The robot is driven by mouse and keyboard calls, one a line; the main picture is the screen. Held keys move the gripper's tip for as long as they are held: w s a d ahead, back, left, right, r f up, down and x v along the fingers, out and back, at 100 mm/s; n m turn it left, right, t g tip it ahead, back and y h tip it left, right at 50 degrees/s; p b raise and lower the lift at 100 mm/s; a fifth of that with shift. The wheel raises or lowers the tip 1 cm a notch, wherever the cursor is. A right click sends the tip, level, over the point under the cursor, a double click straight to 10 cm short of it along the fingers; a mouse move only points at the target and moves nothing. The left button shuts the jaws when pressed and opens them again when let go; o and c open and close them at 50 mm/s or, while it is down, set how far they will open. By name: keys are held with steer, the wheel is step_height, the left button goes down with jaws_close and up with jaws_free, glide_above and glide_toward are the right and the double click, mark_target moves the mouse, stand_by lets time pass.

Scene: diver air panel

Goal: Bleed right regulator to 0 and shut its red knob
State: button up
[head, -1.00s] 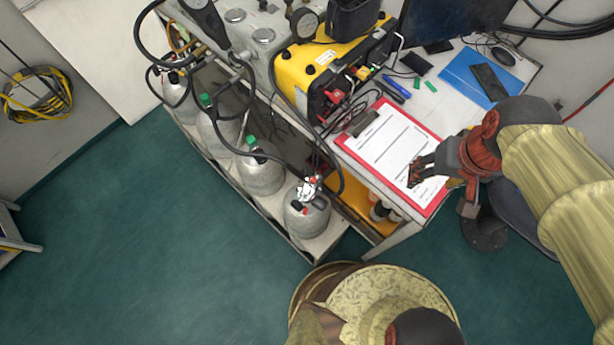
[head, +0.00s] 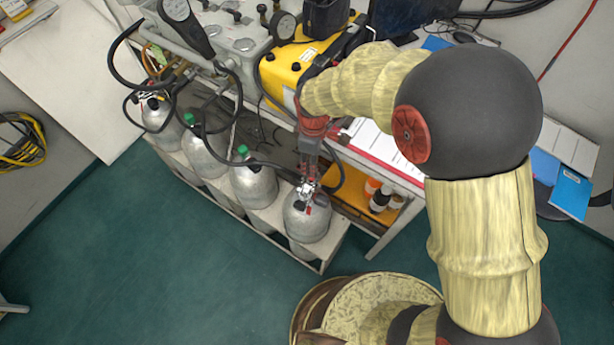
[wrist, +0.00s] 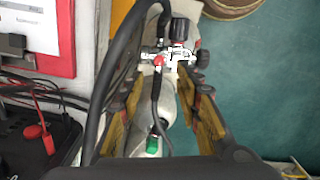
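The rightmost grey cylinder (head: 307,222) stands at the rack's right end, with a silver valve and regulator (head: 308,188) on top. In the wrist view the regulator (wrist: 168,57) has a small red knob (wrist: 158,61) and black knobs (wrist: 180,28) on its top and side (wrist: 203,59). My gripper (head: 309,168) is just above this valve in the head view. In the wrist view my gripper (wrist: 168,88) is open, its fingers apart on either side of the valve. I cannot tell whether they touch it. No gauge reading is legible.
Several other cylinders (head: 254,183) stand to the left, some with green caps. A black hose (wrist: 105,85) passes close to the left finger. The grey panel (head: 225,30), yellow case (head: 284,72) and clipboard (head: 384,148) are on the bench. Green floor (head: 170,265) is clear in front.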

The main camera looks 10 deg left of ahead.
steer(key=shift+f, duration=0.2)
step_height(320, 180, down, 7)
steer(key=shift+f+b, duration=0.2)
steer(key=shift+b, duration=1.05)
steer(key=shift+c, duration=0.7)
jaws_close()
